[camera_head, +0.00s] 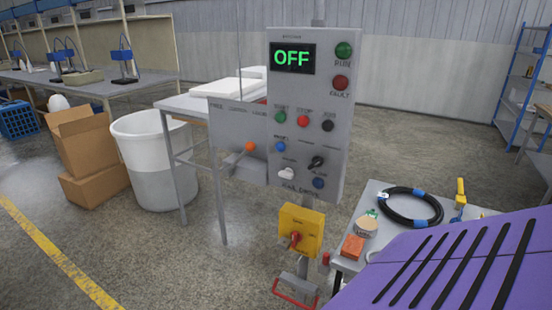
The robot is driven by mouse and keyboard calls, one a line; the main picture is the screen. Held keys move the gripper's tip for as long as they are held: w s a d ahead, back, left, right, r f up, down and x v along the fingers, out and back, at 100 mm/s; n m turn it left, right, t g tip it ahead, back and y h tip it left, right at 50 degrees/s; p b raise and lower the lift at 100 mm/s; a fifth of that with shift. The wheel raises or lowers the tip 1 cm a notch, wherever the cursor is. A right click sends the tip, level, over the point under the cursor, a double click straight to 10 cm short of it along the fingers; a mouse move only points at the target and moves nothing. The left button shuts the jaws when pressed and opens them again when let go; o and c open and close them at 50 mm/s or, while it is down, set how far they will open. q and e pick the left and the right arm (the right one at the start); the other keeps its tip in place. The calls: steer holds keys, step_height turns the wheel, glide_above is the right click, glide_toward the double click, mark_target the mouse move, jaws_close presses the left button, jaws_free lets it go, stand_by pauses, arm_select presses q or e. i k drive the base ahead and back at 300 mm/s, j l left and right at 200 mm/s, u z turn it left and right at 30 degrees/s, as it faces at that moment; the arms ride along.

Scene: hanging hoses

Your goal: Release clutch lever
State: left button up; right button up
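A grey control panel (307,200) stands upright on a post in the middle of the view, and its display (293,58) reads OFF in green. A grey side plate (228,130) is at the panel's left, with small lettering along its top that is hard to read. A lever with an orange knob (250,147) sits on this plate, its thin arm running down and left from the knob. I cannot tell for sure which one is the clutch lever. Neither gripper is in view.
Below the panel is a yellow switch box (313,222) with a red knob. A small table (376,193) at the right holds a black hose coil (411,206). A white bin (158,195) and cardboard boxes (87,158) stand left. Floor in front is clear.

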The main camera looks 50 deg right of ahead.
mark_target(250, 147)
steer(key=z, duration=1.3)
